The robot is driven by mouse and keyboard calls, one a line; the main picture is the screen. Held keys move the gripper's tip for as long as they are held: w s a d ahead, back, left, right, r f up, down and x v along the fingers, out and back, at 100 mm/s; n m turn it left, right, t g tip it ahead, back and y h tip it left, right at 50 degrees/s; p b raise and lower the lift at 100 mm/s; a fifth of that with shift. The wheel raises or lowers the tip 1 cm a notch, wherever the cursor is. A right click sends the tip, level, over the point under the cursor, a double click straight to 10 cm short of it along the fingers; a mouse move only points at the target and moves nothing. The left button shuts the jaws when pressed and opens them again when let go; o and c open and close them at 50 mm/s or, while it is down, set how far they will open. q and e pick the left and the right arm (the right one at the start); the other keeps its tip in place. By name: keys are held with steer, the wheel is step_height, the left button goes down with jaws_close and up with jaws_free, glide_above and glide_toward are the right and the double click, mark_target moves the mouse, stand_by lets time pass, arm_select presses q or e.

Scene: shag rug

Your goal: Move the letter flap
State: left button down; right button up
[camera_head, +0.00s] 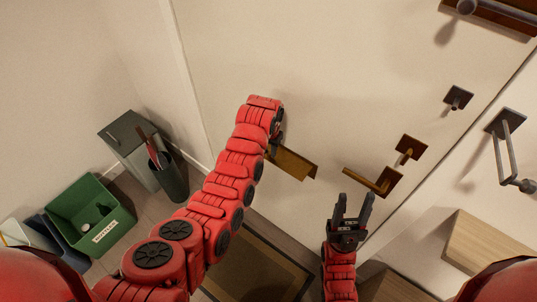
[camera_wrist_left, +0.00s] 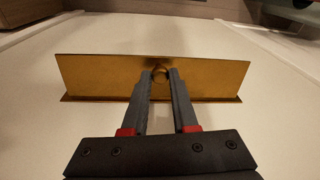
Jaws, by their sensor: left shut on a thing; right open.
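The brass letter flap (camera_head: 293,162) is on the pale door (camera_head: 300,70), tilted out from its surface in the head view. In the left wrist view the flap (camera_wrist_left: 95,76) spans the picture as a wide gold plate with a small round knob (camera_wrist_left: 160,73) at its middle. My left gripper (camera_wrist_left: 160,74) is shut on the knob, one finger on each side.
A brass handle (camera_head: 372,181) and dark lock fittings (camera_head: 457,97) are on the door's right side. A metal pull handle (camera_head: 508,150) is on the right. A green crate (camera_head: 92,214), grey bin (camera_head: 130,150) and umbrella stand (camera_head: 170,178) stand at left. A doormat (camera_head: 250,268) lies below.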

arm_select(q)
steer(key=shift+w+r, duration=0.15)
steer(key=shift+r, duration=0.05)
stand_by(0.4)
steer(key=c, duration=0.7)
jaws_free()
steer(key=shift+g, duration=0.3)
steer(key=shift+d+r+b, duration=0.1)
steer(key=shift+r+b, duration=0.25)
steer(key=shift+b, duration=0.1)
steer(key=r, duration=0.1)
steer(key=r+b, duration=0.1)
steer(key=r, duration=0.3)
steer(key=shift+s+b, duration=0.25)
steer(key=shift+b, duration=0.15)
steer(key=shift+s+r+p, duration=0.25)
steer(key=shift+r+p, duration=0.75)
steer(key=shift+r, duration=0.95)
steer(key=shift+s+r+p, duration=0.25)
steer(key=shift+r+p, duration=0.75)
steer(key=shift+r, duration=0.9)
steer(key=shift+s+r+p, duration=0.25)
steer(key=shift+r+p, duration=0.75)
steer(key=shift+r, duration=0.95)
steer(key=shift+f, duration=0.1)
